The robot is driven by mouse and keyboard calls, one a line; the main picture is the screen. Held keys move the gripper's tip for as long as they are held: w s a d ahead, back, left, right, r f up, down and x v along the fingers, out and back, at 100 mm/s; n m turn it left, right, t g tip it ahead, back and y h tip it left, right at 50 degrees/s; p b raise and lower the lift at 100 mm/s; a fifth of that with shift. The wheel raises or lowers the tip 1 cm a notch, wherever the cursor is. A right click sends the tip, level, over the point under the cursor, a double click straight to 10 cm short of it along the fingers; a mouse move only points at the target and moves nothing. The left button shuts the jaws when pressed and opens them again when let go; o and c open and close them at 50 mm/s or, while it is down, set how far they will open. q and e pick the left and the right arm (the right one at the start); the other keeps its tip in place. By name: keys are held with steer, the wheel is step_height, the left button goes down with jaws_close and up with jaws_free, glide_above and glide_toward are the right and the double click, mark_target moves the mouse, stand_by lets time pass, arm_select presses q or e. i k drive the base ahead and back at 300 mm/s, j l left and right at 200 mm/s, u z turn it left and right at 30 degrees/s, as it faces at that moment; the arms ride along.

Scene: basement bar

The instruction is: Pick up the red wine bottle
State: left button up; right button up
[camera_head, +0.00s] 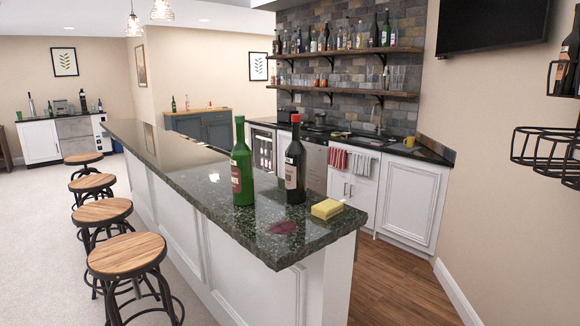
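Two bottles stand upright near the close end of the dark granite bar counter (225,213). The other is a dark, nearly black bottle (295,160) with a red top and a pale label, just right of the green one. The two stand close together with a small gap. I cannot tell for certain from the labels which one is the red wine bottle. Neither of my grippers is in view.
A dark red stain (283,227) marks the counter in front of the bottles, and a yellow sponge (326,209) lies at the right edge. Several wooden stools (126,254) line the left side. Wood floor (400,290) is open at right, near a wall rack (545,150).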

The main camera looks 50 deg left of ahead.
mark_target(295, 153)
steer(key=i+u, duration=0.35)
steer(key=i+l+u, duration=0.15)
steer(key=u, duration=0.2)
steer(key=i+l+u, duration=0.45)
steer(key=u, duration=0.3)
steer(key=i+l+u, duration=0.2)
steer(key=u, duration=0.25)
steer(key=i+l+u, duration=0.15)
steer(key=u, duration=0.25)
steer(key=l+u, duration=0.45)
steer(key=i+l+u, duration=0.1)
steer(key=l+u, duration=0.15)
steer(key=u, duration=0.15)
steer(key=l+u, duration=0.75)
